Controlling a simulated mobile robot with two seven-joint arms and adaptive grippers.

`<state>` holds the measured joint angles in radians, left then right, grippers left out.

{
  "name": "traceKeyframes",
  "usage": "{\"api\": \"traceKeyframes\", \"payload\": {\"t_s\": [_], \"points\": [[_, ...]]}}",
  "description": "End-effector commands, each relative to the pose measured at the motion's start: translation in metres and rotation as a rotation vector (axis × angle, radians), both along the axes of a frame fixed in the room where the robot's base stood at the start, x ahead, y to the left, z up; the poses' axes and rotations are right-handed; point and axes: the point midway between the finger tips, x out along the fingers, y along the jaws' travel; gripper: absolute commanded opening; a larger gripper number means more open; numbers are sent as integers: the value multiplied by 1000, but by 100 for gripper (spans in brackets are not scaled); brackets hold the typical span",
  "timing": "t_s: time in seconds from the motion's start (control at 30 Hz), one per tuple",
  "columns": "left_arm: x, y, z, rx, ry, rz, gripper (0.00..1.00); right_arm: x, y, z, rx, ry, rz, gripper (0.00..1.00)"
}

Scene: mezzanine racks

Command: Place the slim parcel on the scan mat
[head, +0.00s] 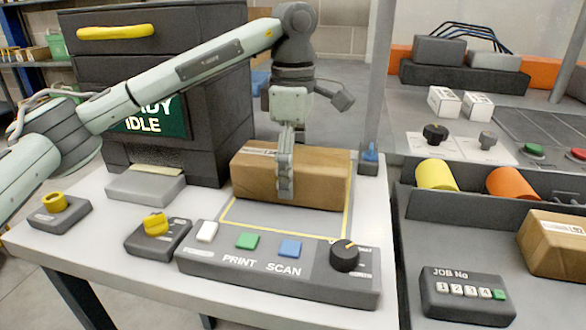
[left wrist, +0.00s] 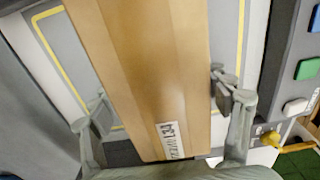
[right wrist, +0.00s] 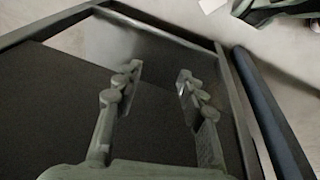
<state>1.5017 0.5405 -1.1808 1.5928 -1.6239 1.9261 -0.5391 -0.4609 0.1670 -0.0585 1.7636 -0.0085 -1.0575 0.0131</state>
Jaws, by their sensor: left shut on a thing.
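A long brown cardboard parcel (head: 322,180) with a white label is in my left gripper (head: 285,190). In the left wrist view the parcel (left wrist: 155,70) runs between the two fingers, its label near the palm. The scan mat (head: 262,222) is a pale area with a yellow outline on the bench; its front part is bare. The parcel covers the mat's back part in the head view; whether it touches the mat I cannot tell. My right gripper (right wrist: 158,78) is open and empty above a dark surface in the right wrist view, and out of the head view.
A control panel (head: 280,283) with a knob and buttons lies along the bench front. A dark cabinet (head: 225,110) stands behind at left. At right, a grey tray (head: 470,232) holds yellow and orange cylinders and another brown box (head: 556,240). A post (head: 378,80) rises behind the bench's right side.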

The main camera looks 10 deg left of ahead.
Motion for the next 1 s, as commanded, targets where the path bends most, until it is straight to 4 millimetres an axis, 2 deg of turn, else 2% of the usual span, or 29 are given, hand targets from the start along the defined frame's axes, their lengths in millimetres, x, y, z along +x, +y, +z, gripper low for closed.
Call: {"api": "traceKeyframes", "payload": {"t_s": [0.17,0.2,0.33,0.77,0.87,1.0], "points": [[0,0,-2,-1,-2,0,19,0,0,0,-2,5,-1,40],[0,0,-2,0,0,0,82,1,1,3,-2,3,0,40],[0,0,-2,0,0,0,98,5,2,8,0,-9,1,40],[0,0,3,-1,-1,0,98,3,1,6,1,-8,1,40],[1,-1,17,-2,-3,1,98,1,0,0,-1,-3,0,40],[1,-1,47,-2,-4,0,98,-2,0,-1,-2,8,-1,40]]}}
